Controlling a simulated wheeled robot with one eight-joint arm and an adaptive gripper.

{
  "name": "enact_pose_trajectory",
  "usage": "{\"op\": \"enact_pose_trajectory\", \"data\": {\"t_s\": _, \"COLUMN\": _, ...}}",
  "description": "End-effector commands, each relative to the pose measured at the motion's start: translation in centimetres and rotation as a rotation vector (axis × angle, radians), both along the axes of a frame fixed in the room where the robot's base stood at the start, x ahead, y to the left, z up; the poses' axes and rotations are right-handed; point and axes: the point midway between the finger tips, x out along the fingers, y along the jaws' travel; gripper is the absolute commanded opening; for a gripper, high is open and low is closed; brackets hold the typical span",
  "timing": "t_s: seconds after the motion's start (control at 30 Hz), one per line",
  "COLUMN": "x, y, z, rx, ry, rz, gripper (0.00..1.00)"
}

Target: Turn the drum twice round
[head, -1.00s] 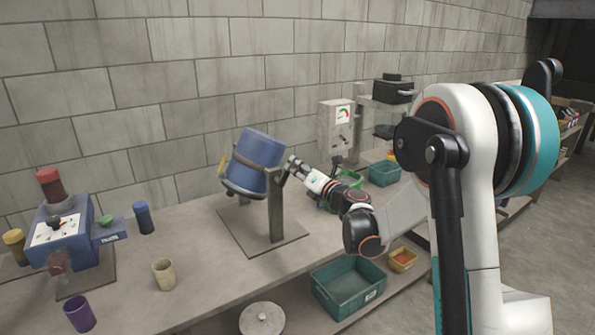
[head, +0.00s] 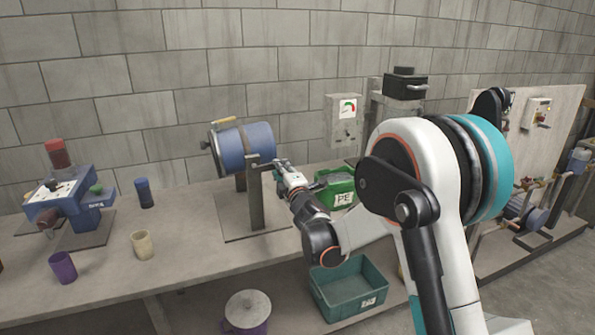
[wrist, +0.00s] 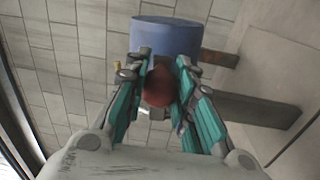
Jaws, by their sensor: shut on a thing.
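The blue drum (head: 236,149) sits on its metal stand (head: 257,200) on the bench, lying nearly level with its lidded end to the left. It also shows beyond my fingers in the wrist view (wrist: 167,35). A short crank runs from the drum's stand on the right side to my gripper (head: 279,168). In the wrist view my gripper's teal fingers (wrist: 162,68) are closed around a reddish-brown handle knob (wrist: 158,88). The far side of the drum is hidden.
A blue machine (head: 72,195) and several cups stand on the bench at left. A green bin (head: 336,188) is behind my wrist. A teal crate (head: 345,310) and a lidded pot (head: 248,309) are lower, in front. The bench between the cream cup (head: 142,245) and the stand is clear.

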Motion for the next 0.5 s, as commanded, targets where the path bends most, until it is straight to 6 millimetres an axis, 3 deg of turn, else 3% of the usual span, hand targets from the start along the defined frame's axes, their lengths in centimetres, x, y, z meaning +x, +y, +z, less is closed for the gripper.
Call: {"op": "enact_pose_trajectory", "data": {"t_s": 0.5, "x": 0.2, "y": 1.0, "z": -3.6, "rx": 0.468, "ry": 0.152, "rz": -0.001, "gripper": 0.0}}
